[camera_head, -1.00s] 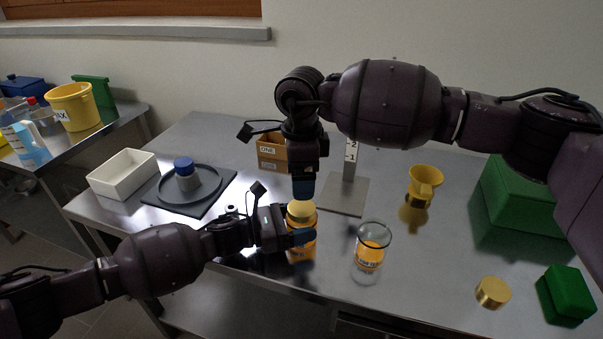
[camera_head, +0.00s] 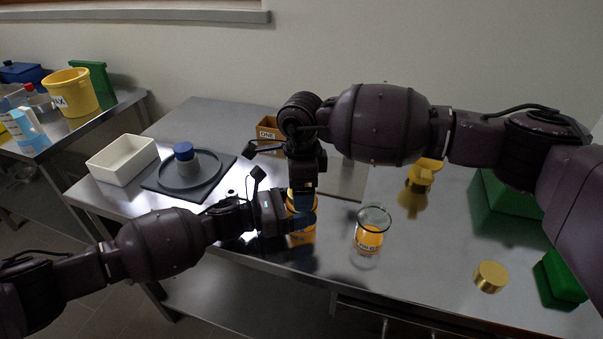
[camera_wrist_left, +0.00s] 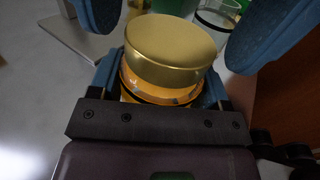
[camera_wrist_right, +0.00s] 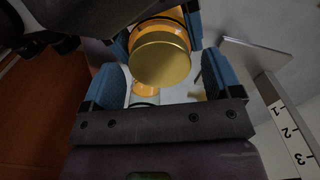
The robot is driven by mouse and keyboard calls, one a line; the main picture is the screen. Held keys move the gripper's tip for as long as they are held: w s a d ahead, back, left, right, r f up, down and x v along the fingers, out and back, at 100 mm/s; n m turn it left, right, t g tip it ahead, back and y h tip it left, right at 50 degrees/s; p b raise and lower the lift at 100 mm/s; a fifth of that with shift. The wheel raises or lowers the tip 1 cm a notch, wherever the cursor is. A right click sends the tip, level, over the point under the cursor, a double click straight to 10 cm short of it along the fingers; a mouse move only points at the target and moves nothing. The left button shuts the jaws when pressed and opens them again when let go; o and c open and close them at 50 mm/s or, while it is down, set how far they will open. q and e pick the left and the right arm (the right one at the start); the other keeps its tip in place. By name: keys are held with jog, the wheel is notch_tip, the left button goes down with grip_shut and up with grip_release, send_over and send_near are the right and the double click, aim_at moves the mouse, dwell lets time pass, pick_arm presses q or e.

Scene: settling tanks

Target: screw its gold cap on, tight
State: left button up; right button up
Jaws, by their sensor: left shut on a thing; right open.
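An amber jar (camera_head: 303,238) stands upright near the front edge of the steel table. A gold cap (camera_wrist_left: 170,48) sits on its top, and the cap also shows in the right wrist view (camera_wrist_right: 160,60). I cannot tell how tightly it is seated. My left gripper (camera_head: 298,220) is shut on the jar from the side, below the cap. My right gripper (camera_head: 303,192) points down from above, open, with its blue fingers on either side of the cap and apart from it. In the head view the right fingers mostly hide the cap.
A glass beaker of orange liquid (camera_head: 372,230) stands just right of the jar. A loose gold cylinder (camera_head: 490,277), green boxes (camera_head: 560,278) and a yellow funnel-topped piece (camera_head: 422,175) are farther right. A white tray (camera_head: 122,160) and a dark tray (camera_head: 218,183) are left.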

jog(key=shift+f, duration=0.4)
jog(key=c, duration=0.9)
jog(key=o, duration=1.1)
jog(key=shift+c, duration=0.2)
jog(key=shift+r, duration=0.15)
notch_tip(320, 180, up, 12)
